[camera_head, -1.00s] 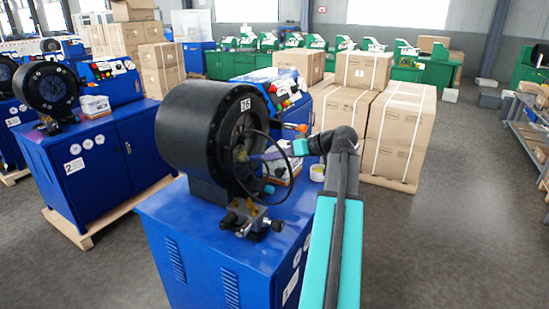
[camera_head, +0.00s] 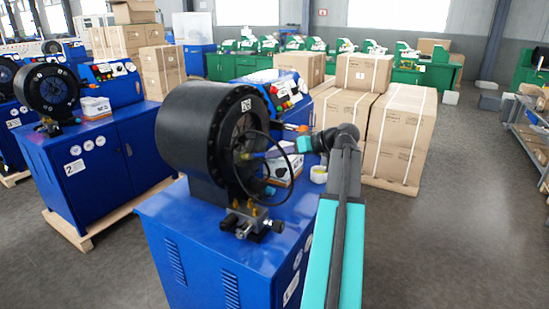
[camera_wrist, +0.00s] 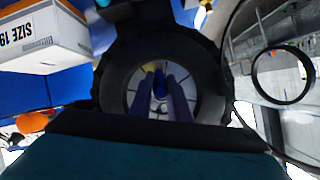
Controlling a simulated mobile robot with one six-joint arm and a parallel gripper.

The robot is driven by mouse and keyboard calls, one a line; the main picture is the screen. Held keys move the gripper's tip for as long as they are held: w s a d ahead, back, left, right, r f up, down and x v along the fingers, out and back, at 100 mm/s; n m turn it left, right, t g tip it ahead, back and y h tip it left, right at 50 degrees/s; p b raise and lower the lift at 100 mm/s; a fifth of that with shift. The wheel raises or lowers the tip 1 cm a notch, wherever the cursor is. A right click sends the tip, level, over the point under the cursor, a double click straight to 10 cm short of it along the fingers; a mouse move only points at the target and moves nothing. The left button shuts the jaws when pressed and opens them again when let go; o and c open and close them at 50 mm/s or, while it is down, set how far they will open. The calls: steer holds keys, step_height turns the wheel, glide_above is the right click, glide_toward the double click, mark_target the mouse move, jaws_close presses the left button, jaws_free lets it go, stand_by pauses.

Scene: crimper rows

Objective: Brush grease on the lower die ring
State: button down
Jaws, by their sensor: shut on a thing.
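The black crimper head (camera_head: 200,130) stands on the blue cabinet, its round opening facing right. In the wrist view the die ring (camera_wrist: 205,100) shows as pale segments inside the black rim. My gripper (camera_head: 285,150) is in front of the opening, shut on a brush. The brush's blue handle (camera_wrist: 160,88) shows between my fingers, and its yellowish tip (camera_wrist: 149,67) points into the opening. I cannot tell whether the bristles touch a die. My fingers hide part of the ring. A small tub with yellow content (camera_head: 319,174) stands on the cabinet to the right.
A black hose loop (camera_head: 290,175) hangs before the opening, close to my gripper. A white box (camera_head: 284,168) stands on the cabinet behind it. Brass fittings (camera_head: 250,218) sit below the head. Stacked cartons (camera_head: 400,135) stand at the right; open floor lies beyond.

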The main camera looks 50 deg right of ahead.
steer(key=shift+w+d, duration=0.1)
steer(key=shift+d, duration=0.35)
steer(key=shift+w+d+b, duration=0.25)
steer(key=shift+d+b, duration=0.05)
steer(key=shift+d, duration=0.55)
steer(key=shift+w+d+b, duration=0.25)
steer(key=shift+d, duration=0.6)
steer(key=shift+a, duration=0.2)
steer(key=shift+s+a, duration=0.25)
steer(key=shift+a, duration=0.55)
steer(key=shift+s+a, duration=0.25)
steer(key=shift+a, duration=0.6)
steer(key=a, duration=0.3)
steer(key=shift+s+a, duration=0.1)
steer(key=shift+s, duration=0.4)
